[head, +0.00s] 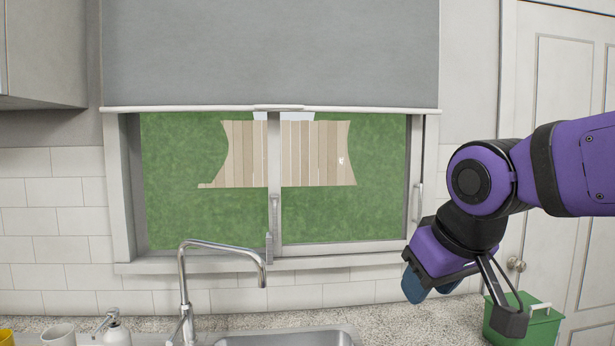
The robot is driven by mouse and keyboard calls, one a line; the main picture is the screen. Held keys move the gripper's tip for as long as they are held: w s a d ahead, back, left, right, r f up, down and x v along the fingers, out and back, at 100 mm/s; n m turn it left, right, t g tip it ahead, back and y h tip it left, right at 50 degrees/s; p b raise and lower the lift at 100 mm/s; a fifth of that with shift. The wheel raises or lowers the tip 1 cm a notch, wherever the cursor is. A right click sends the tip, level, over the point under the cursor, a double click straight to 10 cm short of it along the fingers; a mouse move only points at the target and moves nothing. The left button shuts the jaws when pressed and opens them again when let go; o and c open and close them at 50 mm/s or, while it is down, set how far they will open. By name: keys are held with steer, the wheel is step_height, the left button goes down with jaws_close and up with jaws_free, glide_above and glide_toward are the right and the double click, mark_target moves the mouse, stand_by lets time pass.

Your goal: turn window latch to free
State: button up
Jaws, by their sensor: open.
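The window (340,245) stands behind the sink with a pale frame. An upright grey handle (275,213) is on its middle post, with a small grey piece (269,248) just below. A second upright handle (418,200) is on the right side of the frame. I cannot tell for sure which of these is the latch. My gripper (428,288) is open, with blue fingertips pointing down. It is in front of the window's lower right corner, below the right handle and well right of the middle one. Nothing shows between its fingers.
A curved tap (222,245) rises over the sink (285,339) in front of the window. A soap dispenser (116,329) and a cup (58,335) stand at left. A green caddy (535,328) is at lower right. A grey blind (270,50) covers the window's top.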

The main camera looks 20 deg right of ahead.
steer(key=w+t, duration=0.1)
steer(key=w, duration=0.3)
steer(key=w+r+t, duration=0.1)
steer(key=w, duration=0.4)
steer(key=w+d+r+h, duration=0.1)
steer(key=w, duration=0.4)
steer(key=shift+w+n+t, duration=0.15)
steer(key=shift+n+t, duration=0.25)
steer(key=shift+c, duration=1.2)
steer(key=n+t+y, duration=0.5)
steer(key=t+y, duration=0.2)
steer(key=y, duration=0.4)
glide_toward(275, 219)
steer(key=x, duration=1)
steer(key=shift+w+d+f, duration=0.1)
steer(key=shift+w+f, duration=0.05)
steer(key=shift+w, duration=0.3)
jaws_close()
